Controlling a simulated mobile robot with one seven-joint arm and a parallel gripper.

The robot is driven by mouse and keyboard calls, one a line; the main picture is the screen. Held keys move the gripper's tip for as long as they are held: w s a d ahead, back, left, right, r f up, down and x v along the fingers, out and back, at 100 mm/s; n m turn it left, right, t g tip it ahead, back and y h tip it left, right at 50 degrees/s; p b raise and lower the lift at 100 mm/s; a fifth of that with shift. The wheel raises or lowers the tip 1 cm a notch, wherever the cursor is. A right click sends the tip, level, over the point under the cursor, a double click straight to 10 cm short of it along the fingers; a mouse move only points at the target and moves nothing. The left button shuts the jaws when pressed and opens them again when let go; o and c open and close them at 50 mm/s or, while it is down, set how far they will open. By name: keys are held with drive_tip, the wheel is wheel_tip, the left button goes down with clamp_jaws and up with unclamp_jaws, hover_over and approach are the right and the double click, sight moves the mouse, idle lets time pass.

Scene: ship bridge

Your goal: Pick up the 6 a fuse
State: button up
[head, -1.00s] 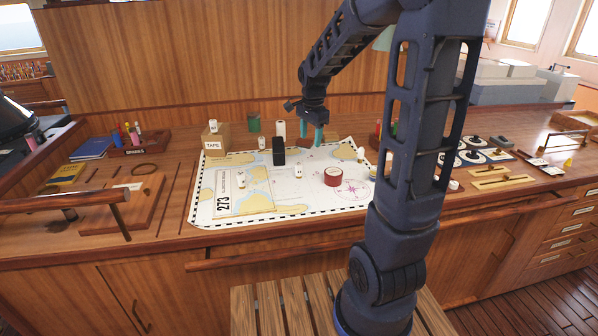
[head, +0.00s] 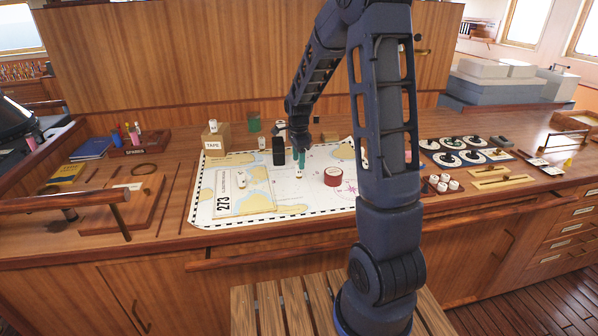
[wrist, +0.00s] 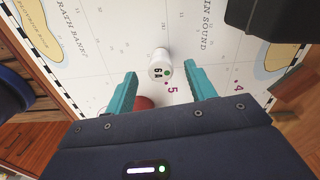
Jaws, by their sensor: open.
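The 6 A fuse (wrist: 160,65) is a small white cylinder with a "6 A" mark and a green dot. In the wrist view it lies near the line between my teal fingertips, slightly beyond them. In the head view the fuse (head: 299,174) is on the chart, just below my gripper's fingers. My gripper (wrist: 160,80) is open and empty, with a finger on either side of the fuse's line. It also shows in the head view (head: 299,158), pointing down over the chart. Contact with the fuse cannot be seen.
A red roll (head: 333,177) lies right of the fuse on the chart (head: 285,205). A black block (head: 279,152) stands behind it to the left. A tape box (head: 216,139) stands at the chart's back left. The front chart is clear.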

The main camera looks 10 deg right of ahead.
sight(299, 171)
drive_tip(key=shift+w+d+f, duration=0.1)
drive_tip(key=shift+f, duration=1.3)
drive_tip(key=shift+d+f, duration=0.1)
drive_tip(key=shift+f, duration=1.25)
drive_tip(key=shift+c, duration=0.4)
drive_tip(key=c, duration=1)
